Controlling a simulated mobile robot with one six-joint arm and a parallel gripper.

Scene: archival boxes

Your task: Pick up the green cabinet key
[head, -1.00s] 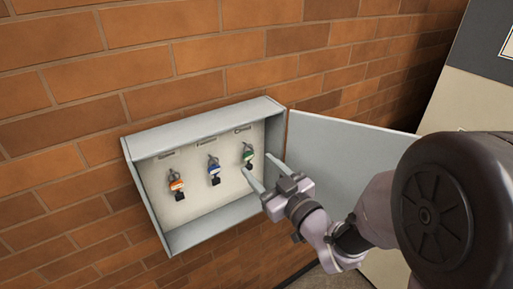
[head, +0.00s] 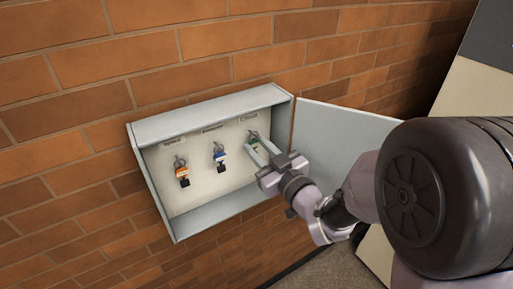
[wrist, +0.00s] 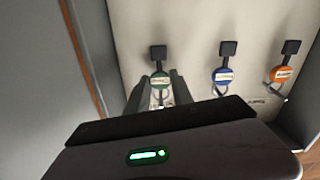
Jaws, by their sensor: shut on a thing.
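The green key (head: 254,142) hangs at the right end of the row inside the wall-mounted key cabinet (head: 188,230). My gripper (head: 259,148) reaches into the cabinet and is shut on the green key. In the wrist view the green key's round tag (wrist: 160,80) sits between the two fingers (wrist: 159,92), with its black end sticking out past them. The key's ring and hook are partly hidden by the fingers and the gripper body, so I cannot tell whether it is still on its hook.
A blue key (head: 219,155) hangs in the middle and an orange key (head: 182,171) at the left, both on hooks. The cabinet's open door (head: 345,140) stands to the right, close to my arm. Brick wall (head: 80,110) surrounds the cabinet.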

